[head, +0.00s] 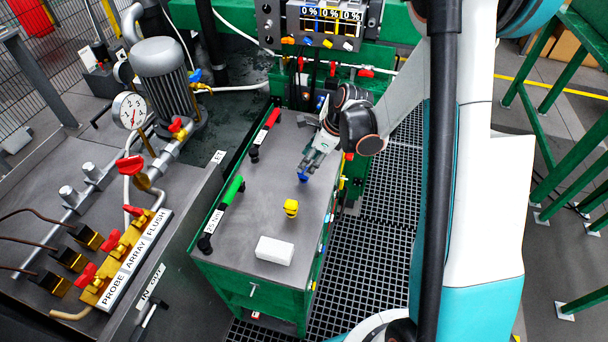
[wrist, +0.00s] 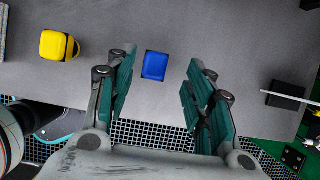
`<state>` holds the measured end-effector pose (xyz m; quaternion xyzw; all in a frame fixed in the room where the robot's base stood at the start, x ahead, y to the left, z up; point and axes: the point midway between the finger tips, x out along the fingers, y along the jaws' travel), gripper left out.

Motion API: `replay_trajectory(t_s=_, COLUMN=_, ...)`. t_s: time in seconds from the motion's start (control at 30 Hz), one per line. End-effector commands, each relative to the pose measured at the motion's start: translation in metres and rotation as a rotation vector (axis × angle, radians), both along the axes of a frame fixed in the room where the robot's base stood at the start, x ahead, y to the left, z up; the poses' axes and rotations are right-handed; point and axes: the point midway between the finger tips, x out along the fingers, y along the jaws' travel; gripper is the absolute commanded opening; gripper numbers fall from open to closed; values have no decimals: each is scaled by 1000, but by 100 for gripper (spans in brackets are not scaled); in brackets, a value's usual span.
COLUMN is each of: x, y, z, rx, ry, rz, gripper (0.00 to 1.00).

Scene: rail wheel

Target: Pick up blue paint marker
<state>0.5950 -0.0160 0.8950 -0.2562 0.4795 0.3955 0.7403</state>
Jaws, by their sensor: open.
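The blue paint marker shows as a small blue piece (head: 303,176) on the grey top of the green cabinet in the head view, just below my gripper's fingertips. In the wrist view it is a blue square (wrist: 154,66) seen from above. My gripper (head: 312,162) is open and empty over the cabinet top. In the wrist view the two green-padded fingers (wrist: 160,82) stand apart, with the blue piece in line with the gap, nearer the left finger. I cannot tell the exact height between the fingertips and the blue piece.
A yellow object (head: 291,208) stands nearby on the cabinet top and shows left in the wrist view (wrist: 58,46). A white block (head: 274,250) lies nearer the front. A black floor grating (head: 368,240) is to the right.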

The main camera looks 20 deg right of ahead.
Motion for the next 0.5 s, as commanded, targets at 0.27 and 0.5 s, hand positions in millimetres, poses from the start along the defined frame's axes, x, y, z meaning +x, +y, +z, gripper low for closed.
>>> replay_trajectory(t_s=0.27, x=3, y=13, z=-39, rx=0, ry=0, rz=1, gripper=48)
replay_trajectory(t_s=0.5, x=5, y=16, z=-44, rx=0, ry=0, rz=0, gripper=48)
